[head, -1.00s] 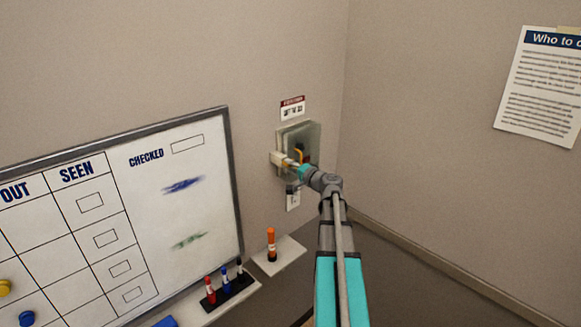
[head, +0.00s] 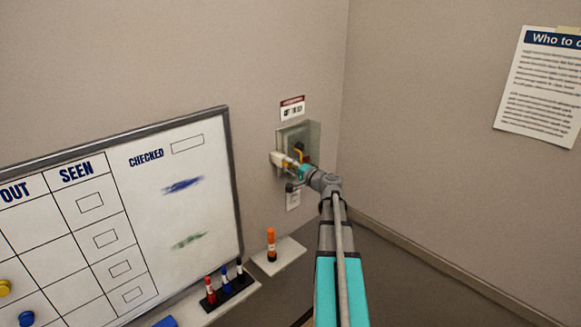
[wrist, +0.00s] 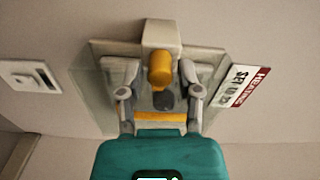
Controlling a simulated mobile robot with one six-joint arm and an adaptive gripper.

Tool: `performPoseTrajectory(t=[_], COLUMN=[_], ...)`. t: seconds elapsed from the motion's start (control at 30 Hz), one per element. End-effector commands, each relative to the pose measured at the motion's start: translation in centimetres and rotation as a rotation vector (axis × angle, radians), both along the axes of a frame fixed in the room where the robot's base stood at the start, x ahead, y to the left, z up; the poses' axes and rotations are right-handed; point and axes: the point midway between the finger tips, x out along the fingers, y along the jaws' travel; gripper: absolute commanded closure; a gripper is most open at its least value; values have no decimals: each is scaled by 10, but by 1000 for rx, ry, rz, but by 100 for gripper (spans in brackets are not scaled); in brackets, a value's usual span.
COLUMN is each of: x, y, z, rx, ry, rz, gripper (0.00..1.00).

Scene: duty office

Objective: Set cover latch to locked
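A clear cover box (head: 313,133) is mounted on the wall beside the corner. In the wrist view, a cream block (wrist: 162,34) sits at the cover's edge with a yellow latch knob (wrist: 160,72) projecting from it. My gripper (wrist: 158,72) is at the cover, with one grey finger on each side of the yellow knob. The fingers look apart, with a narrow gap on each side of the knob; contact is not clear. A dark round part and a yellow bar (wrist: 160,117) show behind the knob, partly hidden by my gripper.
A red-and-white heating label (head: 292,108) is above the cover. A white switch plate (wrist: 30,76) is below it. A whiteboard (head: 229,160) with markers is at left, beside a small shelf (head: 285,258) holding an orange marker. The right wall carries a notice (head: 540,85).

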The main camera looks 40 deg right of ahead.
Motion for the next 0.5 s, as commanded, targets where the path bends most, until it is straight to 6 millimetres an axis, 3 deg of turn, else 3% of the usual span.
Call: performPoseTrajectory(t=[0.27,0.5], x=[-6,-30], y=[0,-1], z=[0,0], rx=[0,0], ry=[0,0], rz=[0,-2], gripper=[55,55])
